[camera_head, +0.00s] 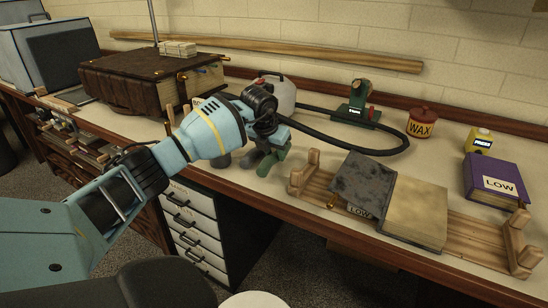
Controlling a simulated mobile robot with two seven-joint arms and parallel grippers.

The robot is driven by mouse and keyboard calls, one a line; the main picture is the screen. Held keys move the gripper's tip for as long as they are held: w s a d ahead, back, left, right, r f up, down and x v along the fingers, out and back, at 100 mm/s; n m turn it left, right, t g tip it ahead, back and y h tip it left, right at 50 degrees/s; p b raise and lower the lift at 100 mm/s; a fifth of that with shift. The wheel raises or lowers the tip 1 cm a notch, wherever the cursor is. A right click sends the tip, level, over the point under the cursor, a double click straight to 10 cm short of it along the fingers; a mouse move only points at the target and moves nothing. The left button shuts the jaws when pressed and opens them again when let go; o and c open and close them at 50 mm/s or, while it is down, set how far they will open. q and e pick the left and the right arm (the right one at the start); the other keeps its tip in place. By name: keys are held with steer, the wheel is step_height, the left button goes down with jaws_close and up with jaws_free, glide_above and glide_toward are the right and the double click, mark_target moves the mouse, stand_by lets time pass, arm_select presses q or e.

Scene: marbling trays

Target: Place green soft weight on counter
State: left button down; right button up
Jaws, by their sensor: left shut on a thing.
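My left gripper (275,143) reaches in from the left over the front part of the counter (330,144), with its fingers pointing down. It is shut on the green soft weight (268,164), a small dark green lump just below the fingers. The wrist and fingers hide part of the weight. I cannot tell whether its underside touches the counter. Dark grey lumps (224,160) show beside it to the left, partly behind my wrist. My right gripper is not in view.
A black hose (345,149) curves behind the gripper. A large brown book (120,84), a red wax pot (421,122) and a purple book (490,178) also stand here.

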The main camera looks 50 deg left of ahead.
arm_select(q)
steer(key=shift+f, duration=0.9)
steer(key=c, duration=1)
jaws_free()
steer(key=shift+f, duration=0.1)
steer(key=p+v, duration=0.1)
steer(key=v, duration=1.1)
